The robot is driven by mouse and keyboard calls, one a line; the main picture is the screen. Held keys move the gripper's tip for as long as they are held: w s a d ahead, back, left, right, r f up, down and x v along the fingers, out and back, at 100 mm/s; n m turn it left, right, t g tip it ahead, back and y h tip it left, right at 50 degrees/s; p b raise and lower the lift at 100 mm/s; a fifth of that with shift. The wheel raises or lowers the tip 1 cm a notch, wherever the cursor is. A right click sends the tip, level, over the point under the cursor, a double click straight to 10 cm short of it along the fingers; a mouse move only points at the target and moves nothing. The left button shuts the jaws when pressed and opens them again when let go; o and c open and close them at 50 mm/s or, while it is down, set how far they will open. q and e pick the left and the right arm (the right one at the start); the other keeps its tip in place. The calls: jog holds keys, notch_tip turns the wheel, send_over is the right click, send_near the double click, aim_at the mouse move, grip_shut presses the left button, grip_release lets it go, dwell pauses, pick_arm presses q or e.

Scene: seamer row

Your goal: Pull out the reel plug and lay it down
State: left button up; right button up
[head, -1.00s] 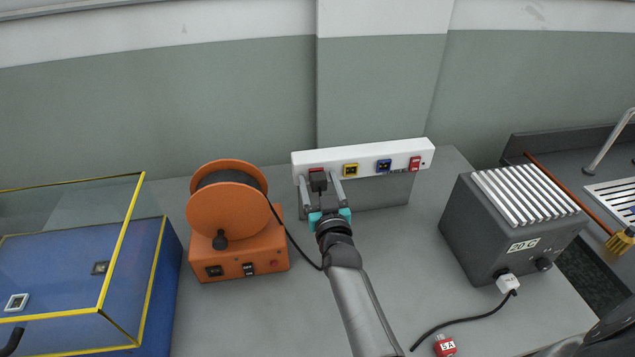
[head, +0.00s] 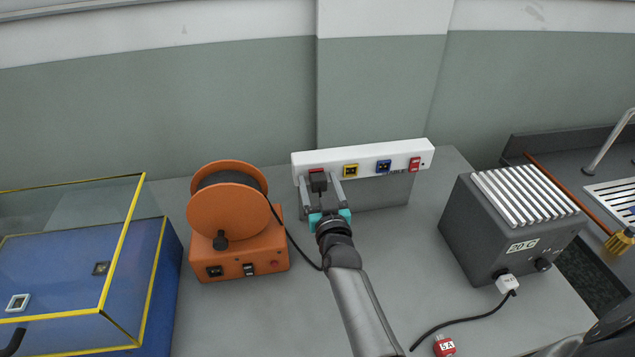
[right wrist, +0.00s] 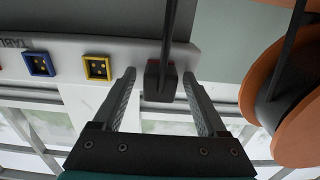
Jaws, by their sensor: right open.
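The black reel plug (head: 318,182) sits in the red-marked socket at the left end of the white socket strip (head: 375,159). Its black cable runs to the orange cable reel (head: 229,213) on the left. My right gripper (head: 321,184) is open, with one finger on each side of the plug. In the right wrist view the plug (right wrist: 159,82) shows between the open fingertips, with gaps on both sides, and its cable runs up past it. My left gripper is not in view.
Yellow (head: 350,170) and blue (head: 384,165) sockets and a red switch (head: 415,163) are further right on the strip. A grey ribbed box (head: 513,222) with a white plug stands at right. A red 5 A plug (head: 444,345) lies in front. A blue yellow-edged case (head: 130,270) stands at left.

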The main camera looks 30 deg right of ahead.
aim_at(320, 188)
jog(key=shift+c, duration=0.2)
grip_shut()
dwell(0.6)
jog(key=shift+s+p, duration=0.1)
jog(key=shift+p, duration=0.2)
jog(key=shift+s, duration=0.2)
jog(key=shift+s+a+p, duration=0.15)
jog(key=shift+s+p, duration=0.2)
jog(key=shift+s, duration=0.1)
jog(key=shift+p+v, duration=1.25)
jog(key=shift+v, duration=1)
